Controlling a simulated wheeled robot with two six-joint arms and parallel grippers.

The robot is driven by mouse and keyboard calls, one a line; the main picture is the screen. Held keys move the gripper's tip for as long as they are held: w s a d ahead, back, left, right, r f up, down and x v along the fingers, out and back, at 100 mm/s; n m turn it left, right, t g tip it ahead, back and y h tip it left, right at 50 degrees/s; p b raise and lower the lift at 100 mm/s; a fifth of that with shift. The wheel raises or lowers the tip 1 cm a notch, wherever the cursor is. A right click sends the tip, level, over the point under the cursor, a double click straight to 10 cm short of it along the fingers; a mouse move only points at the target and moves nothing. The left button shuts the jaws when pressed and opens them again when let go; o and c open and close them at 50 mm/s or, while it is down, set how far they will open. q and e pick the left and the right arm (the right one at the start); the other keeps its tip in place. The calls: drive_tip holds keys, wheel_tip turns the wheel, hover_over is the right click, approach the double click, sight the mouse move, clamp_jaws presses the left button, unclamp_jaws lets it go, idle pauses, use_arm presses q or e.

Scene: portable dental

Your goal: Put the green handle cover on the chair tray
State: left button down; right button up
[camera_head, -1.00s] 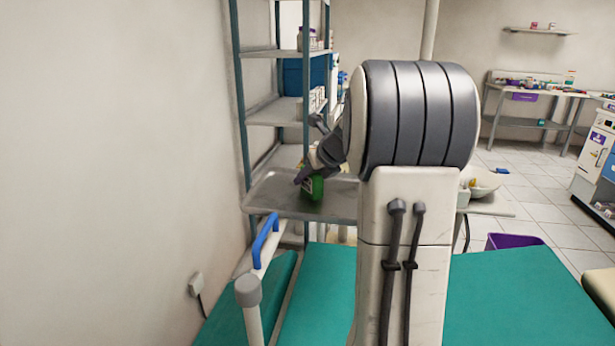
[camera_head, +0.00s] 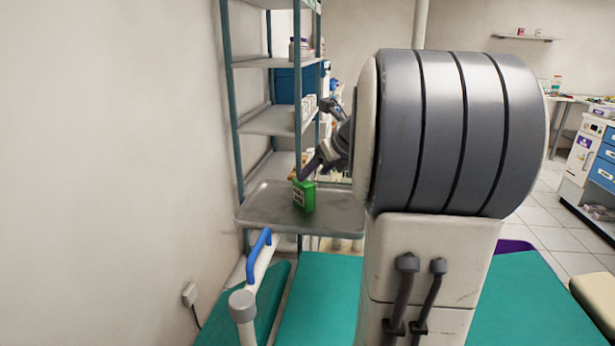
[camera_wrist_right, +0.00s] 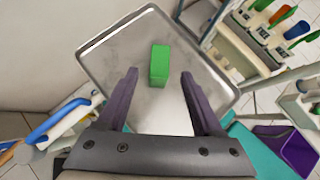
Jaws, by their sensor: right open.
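My right gripper (camera_head: 311,168) is just above and behind the cover in the head view, partly hidden by my arm. My left gripper is out of view.
A shelf rack (camera_head: 270,122) with boxes stands behind the tray, against the wall. A blue-handled armrest (camera_head: 259,254) is in front of it. The teal chair (camera_head: 318,300) lies below. A holder with coloured tools (camera_wrist_right: 262,40) is right of the tray.

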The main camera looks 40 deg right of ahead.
drive_tip(key=shift+v, duration=1)
drive_tip(key=s+a+f+n+g+y, duration=0.15)
drive_tip(key=a+f+n, duration=0.25)
drive_tip(key=a+n, duration=0.45)
drive_tip(key=s+a+f+n+g+y, duration=0.1)
drive_tip(key=s+a+f+n+g, duration=0.15)
drive_tip(key=a+n, duration=0.65)
drive_tip(key=s+a+f+n+g+y, duration=0.15)
drive_tip(key=a+f+n, duration=0.35)
drive_tip(key=a, duration=0.8)
drive_tip(key=s+a+f+n+g+h, duration=0.1)
drive_tip(key=s+a+f+n, duration=0.2)
drive_tip(key=s+n, duration=0.5)
drive_tip(key=s+a+f+n+g+h, duration=0.1)
drive_tip(key=s+a+f+n, duration=0.3)
drive_tip(key=s+n, duration=0.4)
drive_tip(key=a+n+g, duration=0.1)
drive_tip(key=n, duration=0.4)
drive_tip(key=shift+s+a+f+n, duration=0.2)
drive_tip(key=shift+s+n, duration=0.15)
drive_tip(key=shift+r+g, duration=0.15)
drive_tip(key=shift+g, duration=0.1)
